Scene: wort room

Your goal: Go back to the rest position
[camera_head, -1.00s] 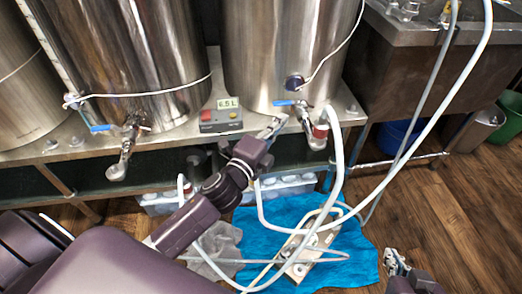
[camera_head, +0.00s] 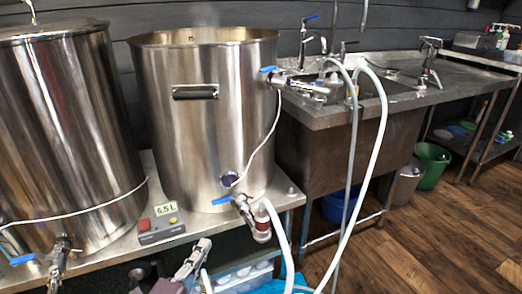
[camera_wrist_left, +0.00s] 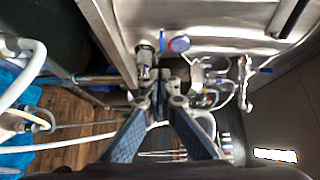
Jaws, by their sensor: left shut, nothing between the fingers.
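My left gripper (camera_head: 203,247) shows at the lower edge of the head view, in front of the steel stand, just right of the control box and left of the kettle's lower valve. In the left wrist view its two fingers (camera_wrist_left: 160,92) meet at the tips, with nothing between them. It stands apart from the valve. My right gripper is outside both views. No marker of a rest position shows.
Steel kettles (camera_head: 205,115) stand on the metal stand. A control box (camera_head: 160,224) reading 6.5 L sits at its front. A lower valve (camera_head: 256,224) carries a pale hose (camera_head: 283,245). A sink (camera_head: 370,105) is at right. Wooden floor (camera_head: 445,235) is open at right.

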